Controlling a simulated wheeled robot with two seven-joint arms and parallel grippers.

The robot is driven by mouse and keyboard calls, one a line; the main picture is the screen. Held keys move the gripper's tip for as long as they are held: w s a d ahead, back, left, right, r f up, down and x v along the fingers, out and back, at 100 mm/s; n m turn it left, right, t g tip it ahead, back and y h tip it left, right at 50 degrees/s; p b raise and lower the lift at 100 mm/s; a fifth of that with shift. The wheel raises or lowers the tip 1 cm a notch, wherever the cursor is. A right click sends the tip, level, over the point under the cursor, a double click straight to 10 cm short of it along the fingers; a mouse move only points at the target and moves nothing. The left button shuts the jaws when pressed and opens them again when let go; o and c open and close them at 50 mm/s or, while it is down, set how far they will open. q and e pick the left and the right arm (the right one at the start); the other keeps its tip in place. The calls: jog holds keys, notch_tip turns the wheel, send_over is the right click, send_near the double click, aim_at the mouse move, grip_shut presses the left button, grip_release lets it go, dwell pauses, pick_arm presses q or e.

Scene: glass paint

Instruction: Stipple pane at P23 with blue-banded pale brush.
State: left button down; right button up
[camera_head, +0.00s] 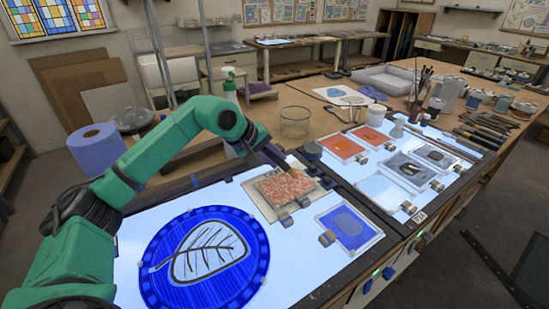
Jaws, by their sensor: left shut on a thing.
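My left gripper (271,151), on the green arm from the left, is shut on a brush. The brush (291,170) points down to the right, its tip at or just above a mottled orange-red pane (277,191). I cannot tell whether it touches. The gripper hides most of the handle, and no blue band can be made out. The orange-red pane lies in a beige frame on the lit table, held by small grey clips. No P23 label is readable. My right gripper is not in view.
A round blue pane with a leaf (205,257) lies in front on the lit table, and a blue pane (350,226) lies to the right. More panes (344,147) lie on the right lit panel.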

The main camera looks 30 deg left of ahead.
pick_arm(q)
jog(key=shift+f, duration=0.1)
dwell(0.4)
jog(key=shift+r+p, duration=0.75)
jog(key=shift+r, duration=0.4)
notch_tip(320, 180, up, 4)
jog(key=p, duration=0.3)
